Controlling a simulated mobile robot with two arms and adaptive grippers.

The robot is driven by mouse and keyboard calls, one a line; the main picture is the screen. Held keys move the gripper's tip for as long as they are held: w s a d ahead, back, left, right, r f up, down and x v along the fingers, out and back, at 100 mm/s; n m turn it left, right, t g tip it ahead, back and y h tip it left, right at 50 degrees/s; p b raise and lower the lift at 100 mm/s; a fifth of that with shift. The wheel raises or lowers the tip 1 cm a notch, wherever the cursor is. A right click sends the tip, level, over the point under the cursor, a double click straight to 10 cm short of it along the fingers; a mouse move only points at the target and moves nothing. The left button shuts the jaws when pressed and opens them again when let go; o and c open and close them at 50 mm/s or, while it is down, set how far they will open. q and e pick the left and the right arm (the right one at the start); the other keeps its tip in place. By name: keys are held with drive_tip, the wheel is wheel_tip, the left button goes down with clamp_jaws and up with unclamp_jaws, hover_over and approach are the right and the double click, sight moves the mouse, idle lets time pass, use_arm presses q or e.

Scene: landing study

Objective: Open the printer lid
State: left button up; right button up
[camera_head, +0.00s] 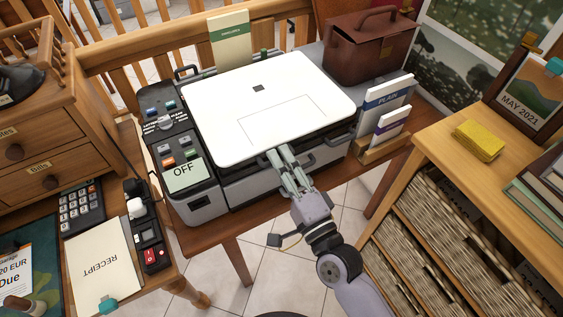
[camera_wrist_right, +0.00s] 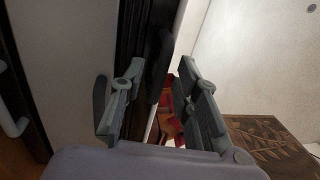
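The printer (camera_head: 265,188) stands on a wooden desk, with a white lid (camera_head: 230,115) that looks flat and down over its top. A dark handle (camera_wrist_right: 160,68) sits at the lid's front edge, and the lid also shows in the right wrist view (camera_wrist_right: 255,60). My right gripper (camera_head: 276,154) is at the middle of that front edge. In the right wrist view its two fingers (camera_wrist_right: 160,88) are apart, with the handle beyond and between them. I cannot tell whether they touch it. My left gripper is not in view.
A brown leather bag (camera_head: 368,48) stands behind right, and a paper holder (camera_head: 380,146) is close on the right. A green-topped booklet (camera_head: 229,40) stands behind the printer. Tiled floor lies in front.

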clamp_jaws()
idle(0.7)
